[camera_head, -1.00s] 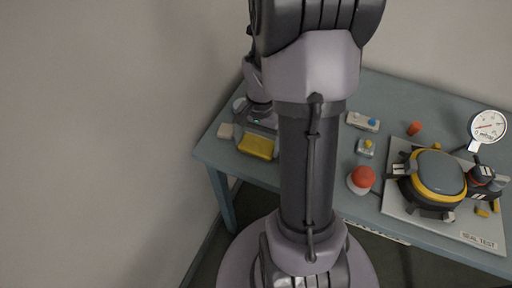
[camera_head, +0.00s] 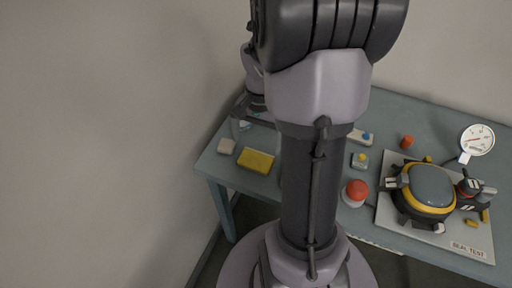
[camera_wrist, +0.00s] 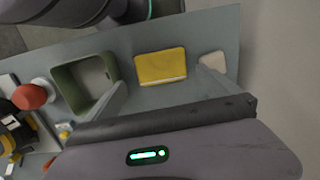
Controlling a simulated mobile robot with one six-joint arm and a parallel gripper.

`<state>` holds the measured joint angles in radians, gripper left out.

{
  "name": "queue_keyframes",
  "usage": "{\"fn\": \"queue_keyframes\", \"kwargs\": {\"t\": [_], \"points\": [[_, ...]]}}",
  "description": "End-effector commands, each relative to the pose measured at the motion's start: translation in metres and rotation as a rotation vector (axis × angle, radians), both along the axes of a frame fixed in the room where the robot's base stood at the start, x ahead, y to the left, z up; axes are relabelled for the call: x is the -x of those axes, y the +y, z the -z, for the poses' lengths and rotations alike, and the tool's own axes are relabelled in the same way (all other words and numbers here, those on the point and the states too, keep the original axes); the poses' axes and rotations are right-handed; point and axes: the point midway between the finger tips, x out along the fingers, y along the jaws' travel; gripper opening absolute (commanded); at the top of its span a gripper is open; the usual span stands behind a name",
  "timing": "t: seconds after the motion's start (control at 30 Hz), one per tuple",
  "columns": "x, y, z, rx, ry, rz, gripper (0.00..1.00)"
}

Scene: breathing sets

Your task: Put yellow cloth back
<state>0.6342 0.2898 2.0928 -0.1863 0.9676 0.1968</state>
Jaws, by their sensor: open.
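The yellow cloth (camera_head: 256,162) lies as a folded, flat block on the blue-grey table near its left front edge. It also shows in the wrist view (camera_wrist: 161,66), lying between a green open bin and a pale block. My gripper (camera_head: 250,122) is behind and above the cloth in the head view, apart from it. In the wrist view my gripper's fingers (camera_wrist: 162,82) are spread wide, with nothing held between them. The cloth lies beyond the fingertips there.
The green bin (camera_wrist: 56,76) looks empty; my arm hides it in the head view. A pale block (camera_head: 227,146) lies left of the cloth. A red button (camera_head: 356,190), a seal-test plate (camera_head: 394,222) with a mask-like device (camera_head: 431,188), and a gauge (camera_head: 477,139) stand to the right.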

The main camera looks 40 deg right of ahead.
Motion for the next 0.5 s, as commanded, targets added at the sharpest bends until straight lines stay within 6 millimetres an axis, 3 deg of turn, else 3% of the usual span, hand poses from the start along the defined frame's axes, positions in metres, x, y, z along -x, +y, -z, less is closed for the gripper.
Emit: {"fn": "queue_keyframes", "kwargs": {"t": [0.03,0.13,0.37,0.43,0.5], "points": [[-0.001,-0.001,-0.017,0.001,-0.002,0.001,1.0],[-0.001,-0.003,-0.033,0.0,-0.001,-0.001,1.0],[-0.001,-0.002,-0.041,0.001,-0.002,-0.005,1.0],[-0.005,0.012,-0.054,0.014,-0.033,-0.042,1.0],[-0.009,0.047,-0.083,0.043,-0.106,-0.134,1.0]]}}
